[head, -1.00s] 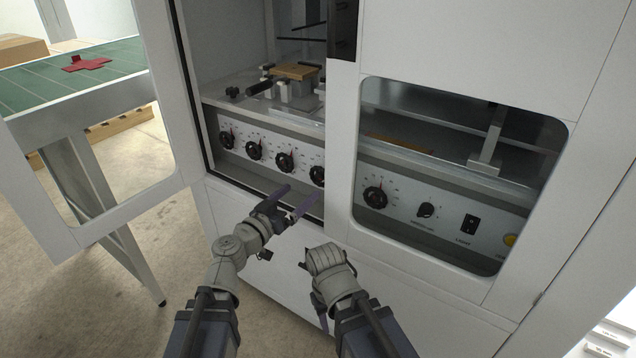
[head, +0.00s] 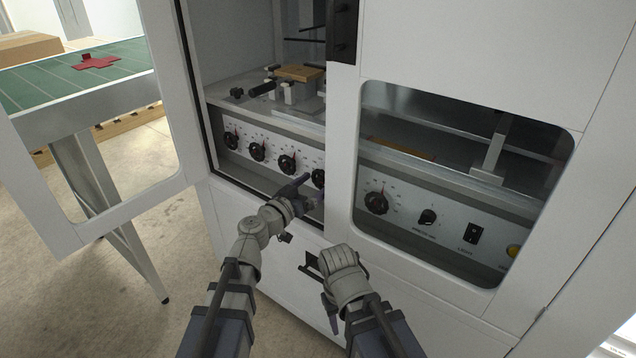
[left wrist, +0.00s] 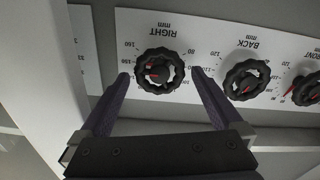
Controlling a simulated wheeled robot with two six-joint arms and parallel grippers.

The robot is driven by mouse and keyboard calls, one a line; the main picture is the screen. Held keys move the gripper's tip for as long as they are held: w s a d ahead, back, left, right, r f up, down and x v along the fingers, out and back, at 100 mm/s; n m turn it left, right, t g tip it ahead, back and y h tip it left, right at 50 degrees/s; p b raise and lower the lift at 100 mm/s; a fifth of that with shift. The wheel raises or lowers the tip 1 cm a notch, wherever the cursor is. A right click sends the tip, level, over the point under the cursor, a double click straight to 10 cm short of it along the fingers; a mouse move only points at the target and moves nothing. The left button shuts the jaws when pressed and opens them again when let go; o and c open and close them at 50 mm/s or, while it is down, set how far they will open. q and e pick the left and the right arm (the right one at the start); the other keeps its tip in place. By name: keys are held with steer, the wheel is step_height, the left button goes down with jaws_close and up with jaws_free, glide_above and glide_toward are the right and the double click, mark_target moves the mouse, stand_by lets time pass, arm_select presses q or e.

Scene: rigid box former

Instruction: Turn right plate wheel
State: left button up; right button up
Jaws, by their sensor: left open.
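The right plate wheel (left wrist: 159,71) is a black knob with a red pointer under the upside-down label RIGHT in the left wrist view. In the head view it (head: 318,177) is the rightmost knob of the row in the open doorway, partly hidden by the door post. My left gripper (left wrist: 159,76) is open, its fingers on either side of the wheel in the picture with gaps to it. In the head view my left gripper (head: 312,186) is at the doorway's lower right corner. My right gripper (head: 322,290) hangs low before the cabinet; its jaws are unclear.
The BACK wheel (left wrist: 247,79) is close beside the right wheel, with more knobs (head: 287,164) along the panel. The white door post (head: 341,150) stands close to the right of my left gripper. The open door (head: 190,140) is at left.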

arm_select(q)
steer(key=c, duration=1.3)
steer(key=shift+n, duration=0.3)
steer(key=n, duration=0.8)
steer(key=shift+a+f, duration=0.1)
steer(key=n, duration=0.5)
steer(key=shift+w+f, duration=0.1)
steer(key=shift+n, duration=2)
